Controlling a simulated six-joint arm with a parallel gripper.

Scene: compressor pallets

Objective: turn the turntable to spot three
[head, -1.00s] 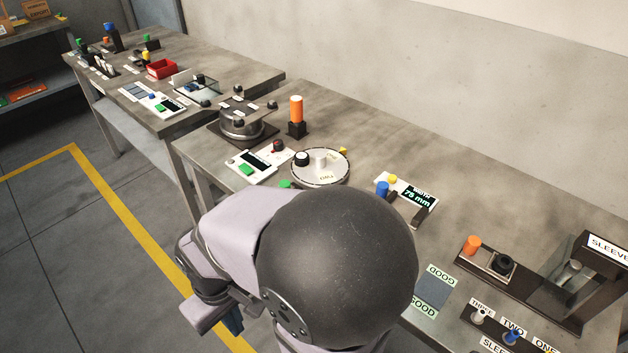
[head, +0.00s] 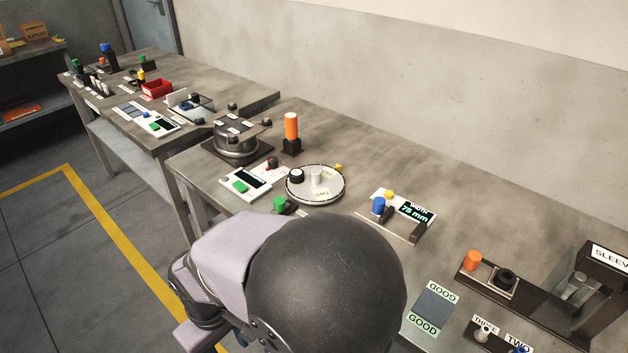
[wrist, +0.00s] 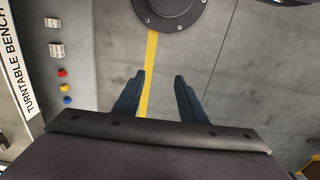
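The turntable (head: 329,197) is a round white disc on the middle bench in the head view. A black-and-white knob (head: 297,176) sits at its left side and a pale cylinder (head: 316,180) stands near its middle. An upside-down label that looks like TWO faces the front edge, and a yellow marker (head: 338,167) is at the back rim. My gripper (wrist: 160,77) is open and empty in the wrist view, pointing over the floor beside the bench. In the head view my arm hides the gripper.
A green button (head: 280,204) stands left of the turntable's front, beside a panel with a dark screen (head: 258,177). An orange post (head: 291,128) stands behind. A width gauge (head: 409,222) stands to the right. The bench between turntable and gauge is clear.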

